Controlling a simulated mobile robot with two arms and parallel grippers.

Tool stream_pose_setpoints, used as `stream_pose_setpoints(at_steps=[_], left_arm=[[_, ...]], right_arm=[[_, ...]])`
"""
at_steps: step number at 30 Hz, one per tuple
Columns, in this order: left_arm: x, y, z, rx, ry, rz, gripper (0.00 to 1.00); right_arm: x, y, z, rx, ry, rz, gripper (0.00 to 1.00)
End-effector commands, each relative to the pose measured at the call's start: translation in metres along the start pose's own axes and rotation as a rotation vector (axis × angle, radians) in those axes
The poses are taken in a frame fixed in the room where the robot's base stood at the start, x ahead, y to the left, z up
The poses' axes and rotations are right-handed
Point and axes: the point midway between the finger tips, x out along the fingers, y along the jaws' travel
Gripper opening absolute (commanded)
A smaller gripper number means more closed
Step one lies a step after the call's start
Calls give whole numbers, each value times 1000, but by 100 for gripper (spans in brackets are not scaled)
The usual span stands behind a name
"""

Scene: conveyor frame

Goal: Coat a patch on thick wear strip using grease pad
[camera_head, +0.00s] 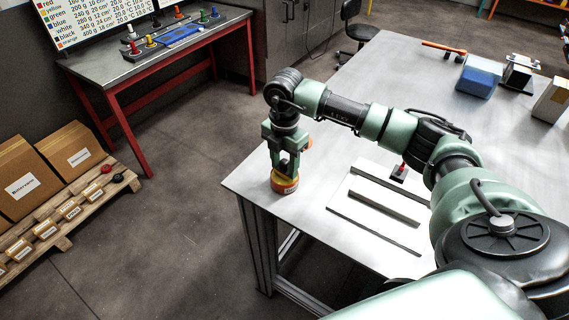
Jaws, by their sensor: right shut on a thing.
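My right gripper (285,166) hangs pointing down over the near left corner of the grey table. It is shut on an orange and yellow round piece, which looks like the grease pad (284,185), at or just above the tabletop. Dark wear strips lie on a white plate (345,208) to the right of the gripper: a far strip (380,184) and a nearer strip (383,208). I cannot tell which is the thick one. The pad is apart from both. My left gripper is not in view.
A small red-topped piece (401,171) stands at the plate's far edge, close to my arm. A blue and white box (479,76) and an orange-handled tool (444,48) are farther back on the table (375,75). The table's left edge is close to the gripper.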

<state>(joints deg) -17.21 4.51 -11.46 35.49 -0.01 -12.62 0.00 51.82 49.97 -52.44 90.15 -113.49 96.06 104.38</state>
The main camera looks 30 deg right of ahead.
Motion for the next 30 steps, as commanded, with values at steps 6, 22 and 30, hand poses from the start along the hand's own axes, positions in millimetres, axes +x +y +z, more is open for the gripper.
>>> stream_pose_setpoints(at_steps=[6, 22, 30], left_arm=[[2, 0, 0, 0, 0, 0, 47], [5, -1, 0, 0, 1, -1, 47], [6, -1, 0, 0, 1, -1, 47]], right_arm=[[3, 0, 0, 0, 0, 0, 12], [8, 0, 0, 0, 0, 0, 12], [8, 0, 0, 0, 0, 0, 12]])
